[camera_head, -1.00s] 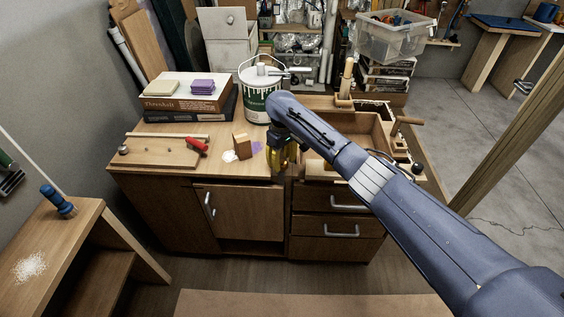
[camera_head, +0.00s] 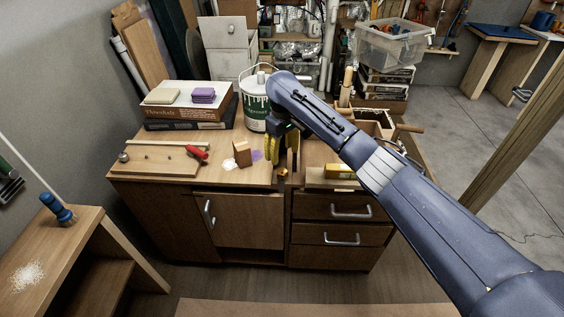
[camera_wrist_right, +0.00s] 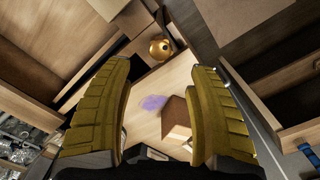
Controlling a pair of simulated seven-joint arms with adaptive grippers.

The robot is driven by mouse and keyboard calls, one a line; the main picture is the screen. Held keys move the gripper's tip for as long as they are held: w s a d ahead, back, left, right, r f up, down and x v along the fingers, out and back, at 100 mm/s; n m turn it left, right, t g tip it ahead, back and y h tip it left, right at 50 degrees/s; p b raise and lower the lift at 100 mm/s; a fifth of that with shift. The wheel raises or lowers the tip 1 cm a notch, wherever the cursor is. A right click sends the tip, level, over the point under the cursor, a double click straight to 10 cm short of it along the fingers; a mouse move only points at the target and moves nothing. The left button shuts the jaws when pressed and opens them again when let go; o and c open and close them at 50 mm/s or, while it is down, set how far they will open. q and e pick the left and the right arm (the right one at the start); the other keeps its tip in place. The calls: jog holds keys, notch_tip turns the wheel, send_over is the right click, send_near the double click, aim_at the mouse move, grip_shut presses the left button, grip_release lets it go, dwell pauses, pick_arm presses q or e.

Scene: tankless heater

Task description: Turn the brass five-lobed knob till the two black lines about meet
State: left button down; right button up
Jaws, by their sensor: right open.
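A small round brass piece, seemingly the knob (camera_head: 283,173), shows at the cabinet's front edge just below my right gripper (camera_head: 283,152). In the right wrist view the brass knob (camera_wrist_right: 160,47) is a shiny ball-like shape with a dark spot, beyond and between the fingertips. Its lobes and the black lines are too small to make out. My right gripper's two yellow fingers (camera_wrist_right: 161,72) are spread apart with nothing between them, and it points down, apart from the knob. My left gripper is not in view.
A wooden block (camera_head: 242,153) and a purple patch (camera_head: 257,155) lie left of the gripper. A paint can (camera_head: 256,112) stands behind. A red-handled tool (camera_head: 196,153) lies on a board (camera_head: 150,160). A yellow item (camera_head: 340,171) lies at right by the drawers.

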jog(key=shift+r, duration=1.8)
